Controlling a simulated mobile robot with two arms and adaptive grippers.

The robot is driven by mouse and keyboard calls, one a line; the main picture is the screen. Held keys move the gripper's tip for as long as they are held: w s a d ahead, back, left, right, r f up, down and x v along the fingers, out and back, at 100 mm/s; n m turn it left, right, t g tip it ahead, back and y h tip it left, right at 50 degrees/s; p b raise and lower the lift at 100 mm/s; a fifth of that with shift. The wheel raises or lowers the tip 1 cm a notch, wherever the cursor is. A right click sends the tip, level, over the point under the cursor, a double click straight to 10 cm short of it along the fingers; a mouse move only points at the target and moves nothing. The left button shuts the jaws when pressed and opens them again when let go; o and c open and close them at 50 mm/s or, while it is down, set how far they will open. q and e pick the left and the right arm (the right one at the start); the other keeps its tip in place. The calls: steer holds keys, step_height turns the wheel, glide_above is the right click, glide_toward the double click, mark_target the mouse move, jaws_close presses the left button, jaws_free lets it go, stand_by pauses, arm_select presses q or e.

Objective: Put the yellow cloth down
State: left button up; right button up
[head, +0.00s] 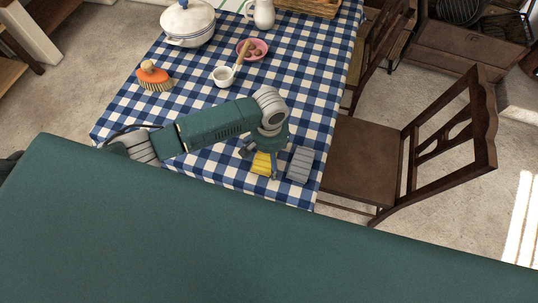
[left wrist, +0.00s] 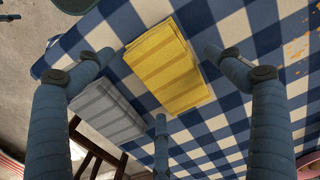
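The folded yellow cloth (head: 261,164) lies on the blue checked tablecloth near the table's front edge. In the left wrist view the yellow cloth (left wrist: 168,66) looks flat, with darker stripes. My left gripper (head: 262,158) is over it and hides part of it in the head view. In the left wrist view the fingers of my left gripper (left wrist: 160,72) are spread wide, with gaps between them and the cloth, and nothing is held. My right gripper is in neither view.
A folded grey cloth (head: 300,164) lies just right of the yellow one. An orange brush (head: 155,78), white pot (head: 188,24), small white cup (head: 223,77) and pink bowl (head: 262,55) stand farther back. A wooden chair (head: 375,160) is at the right side.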

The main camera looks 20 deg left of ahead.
mark_target(269, 159)
arm_select(q)
step_height(269, 159, up, 12)
steer(key=b, duration=0.1)
steer(key=shift+r, duration=0.15)
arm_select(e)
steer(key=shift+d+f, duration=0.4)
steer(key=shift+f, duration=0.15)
arm_select(q)
steer(key=shift+s, duration=0.1)
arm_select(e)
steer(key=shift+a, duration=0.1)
